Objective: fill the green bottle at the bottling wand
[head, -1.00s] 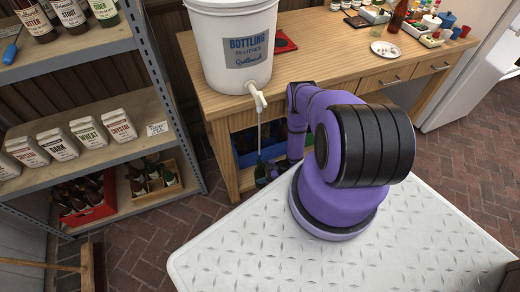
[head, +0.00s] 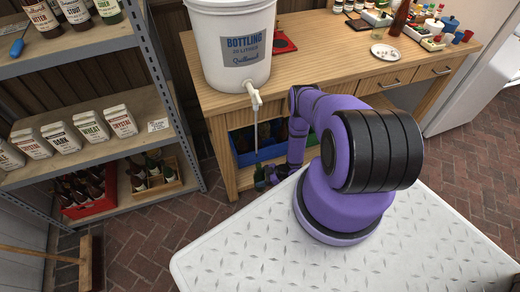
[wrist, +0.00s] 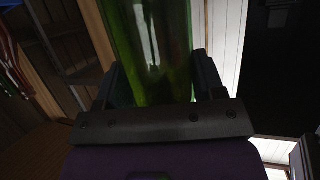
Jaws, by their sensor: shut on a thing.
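The white bottling bucket (head: 231,45) stands on the wooden bench, with its tap (head: 253,93) over the front edge. The thin bottling wand (head: 256,133) hangs straight down from the tap. The green bottle (head: 260,178) is below the wand, small and partly hidden in the head view; I cannot tell whether the wand tip is inside its neck. In the wrist view the green bottle (wrist: 153,50) stands between the two fingers of my gripper (wrist: 155,80), which is shut on it. The bottle's mouth is out of the wrist view.
A wooden bench (head: 325,75) has a plate (head: 385,52) and small items on top. A blue crate (head: 245,157) sits under it. A shelf (head: 100,158) with bottles and cartons is at left. A broom (head: 88,265) stands at lower left.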

